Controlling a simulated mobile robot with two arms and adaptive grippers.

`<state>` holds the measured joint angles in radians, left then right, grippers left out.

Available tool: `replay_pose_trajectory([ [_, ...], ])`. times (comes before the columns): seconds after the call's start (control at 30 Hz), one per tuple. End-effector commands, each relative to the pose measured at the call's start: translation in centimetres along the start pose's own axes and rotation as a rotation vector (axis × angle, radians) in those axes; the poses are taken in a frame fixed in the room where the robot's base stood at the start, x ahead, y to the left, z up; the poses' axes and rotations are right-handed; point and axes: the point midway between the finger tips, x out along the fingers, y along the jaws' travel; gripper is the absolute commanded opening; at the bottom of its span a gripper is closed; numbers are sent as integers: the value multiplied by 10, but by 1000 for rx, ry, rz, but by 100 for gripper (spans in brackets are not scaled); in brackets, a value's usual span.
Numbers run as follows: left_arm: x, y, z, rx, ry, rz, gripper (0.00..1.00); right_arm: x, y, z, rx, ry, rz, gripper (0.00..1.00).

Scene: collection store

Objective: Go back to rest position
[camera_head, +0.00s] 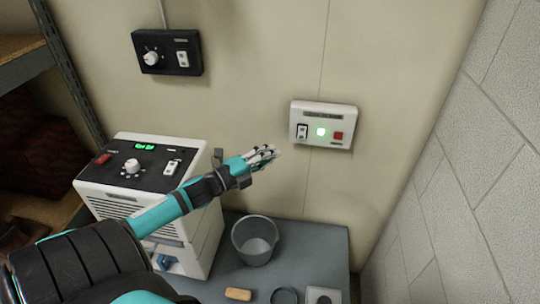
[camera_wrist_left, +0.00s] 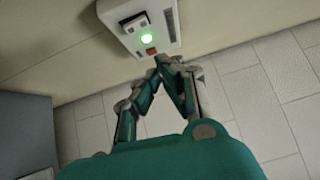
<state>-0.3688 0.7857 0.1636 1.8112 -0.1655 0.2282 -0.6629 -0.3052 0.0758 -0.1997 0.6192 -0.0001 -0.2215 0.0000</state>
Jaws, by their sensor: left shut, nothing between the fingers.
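My left gripper (camera_head: 262,157) reaches in from the left over the table and is shut with nothing in it. Its fingertips are below and left of the white wall panel (camera_head: 323,125) in the head view. The panel has a lit green light, a dark switch and a red button. In the left wrist view the closed fingertips (camera_wrist_left: 170,62) appear just below the panel (camera_wrist_left: 148,30); I cannot tell whether they touch it. My right gripper is in neither view.
A white machine (camera_head: 148,200) with a knob and green display stands on the grey table (camera_head: 325,240). A grey bucket (camera_head: 255,240), a sponge-like block (camera_head: 238,294) and a dark ring (camera_head: 285,296) are there too. A black control box (camera_head: 167,51) is on the wall. A block wall (camera_head: 480,170) bounds the right.

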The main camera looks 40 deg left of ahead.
Motion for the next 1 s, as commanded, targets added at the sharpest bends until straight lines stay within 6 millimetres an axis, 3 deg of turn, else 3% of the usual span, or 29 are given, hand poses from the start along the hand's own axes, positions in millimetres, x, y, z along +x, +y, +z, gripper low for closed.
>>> replay_pose_trajectory([
  [0.4, 0, 2, 0, -6, -4, 3, 0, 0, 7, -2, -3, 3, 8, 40],
  [0.57, -5, 27, -15, -149, -96, 77, 0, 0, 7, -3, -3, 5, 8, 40],
  [0.67, -18, 60, -38, -355, -230, 186, 0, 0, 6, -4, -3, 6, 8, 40],
  [0.8, -54, 109, -88, -699, -464, 386, 0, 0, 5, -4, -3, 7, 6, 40],
  [1.0, -108, 140, -155, -1023, -716, 617, 0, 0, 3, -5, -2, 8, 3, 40],
])
